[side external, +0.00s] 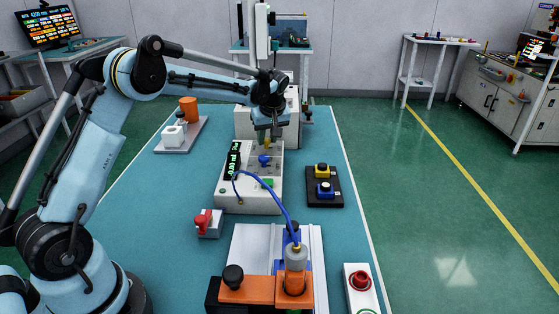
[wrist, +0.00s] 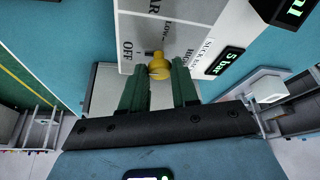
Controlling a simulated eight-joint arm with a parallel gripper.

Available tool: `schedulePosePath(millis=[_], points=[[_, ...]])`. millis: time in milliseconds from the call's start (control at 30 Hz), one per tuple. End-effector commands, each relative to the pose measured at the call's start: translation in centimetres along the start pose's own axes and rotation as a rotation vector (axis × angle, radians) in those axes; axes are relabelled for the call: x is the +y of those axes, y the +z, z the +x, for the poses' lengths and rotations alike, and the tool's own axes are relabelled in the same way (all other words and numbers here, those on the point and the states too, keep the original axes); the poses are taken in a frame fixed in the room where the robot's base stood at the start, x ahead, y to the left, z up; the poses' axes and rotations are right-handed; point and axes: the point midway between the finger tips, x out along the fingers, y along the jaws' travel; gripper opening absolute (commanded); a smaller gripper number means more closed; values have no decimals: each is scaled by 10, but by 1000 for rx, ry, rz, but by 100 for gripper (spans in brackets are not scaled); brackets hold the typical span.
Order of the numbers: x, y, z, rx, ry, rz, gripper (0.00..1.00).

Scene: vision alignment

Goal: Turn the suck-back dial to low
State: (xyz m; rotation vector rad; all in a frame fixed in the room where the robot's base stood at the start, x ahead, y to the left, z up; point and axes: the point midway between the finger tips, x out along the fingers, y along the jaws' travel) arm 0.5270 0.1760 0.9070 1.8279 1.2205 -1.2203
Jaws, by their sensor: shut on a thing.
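The suck-back dial is a yellow knob (wrist: 160,66) on the white panel of the dispenser box (wrist: 185,30), beside printed lettering that includes OFF and LOW. A small dark mark shows at the knob's edge on the OFF side; I cannot tell the exact setting. My gripper (wrist: 160,76) has its two green fingers on either side of the knob and is shut on it. In the side view my gripper (side external: 267,136) reaches down to the far end of the dispenser box (side external: 248,203), with the yellow knob (side external: 267,144) just under it.
The box also carries a lit display (side external: 233,160), a blue knob (side external: 264,160) and a green button (side external: 267,183). A black button box (side external: 338,196) stands to its right, and a red switch (side external: 203,222) is at the front left. A blue tube (side external: 270,190) arches toward the front fixture.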

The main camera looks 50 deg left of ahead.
Motion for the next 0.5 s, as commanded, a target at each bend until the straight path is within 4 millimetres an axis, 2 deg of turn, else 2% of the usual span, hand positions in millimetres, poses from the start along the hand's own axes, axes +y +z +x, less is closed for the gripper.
schedulePosePath(millis=[267,500], points=[[-1,0,0,-1,17,42,0],[-3,0,0,-1,73,176,0]])
